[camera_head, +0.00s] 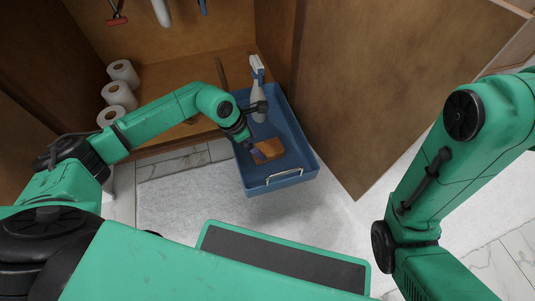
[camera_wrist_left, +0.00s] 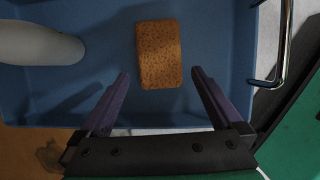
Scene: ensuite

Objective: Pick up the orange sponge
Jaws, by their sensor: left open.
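The orange sponge (camera_head: 268,150) lies flat on the floor of a blue tray (camera_head: 307,158) in the head view. In the left wrist view the sponge (camera_wrist_left: 158,54) is a speckled brown-orange block, just beyond the fingertips. My left gripper (camera_head: 256,156) is over the tray, its fingers pointing down beside the sponge. In the left wrist view my left gripper (camera_wrist_left: 159,76) is open and empty, with the sponge roughly centred ahead of the gap between its fingers. My right arm shows at the right of the head view, but its gripper is out of view.
Toilet rolls (camera_head: 119,94) stand in the cabinet. An open cabinet door (camera_head: 372,85) is right of the tray.

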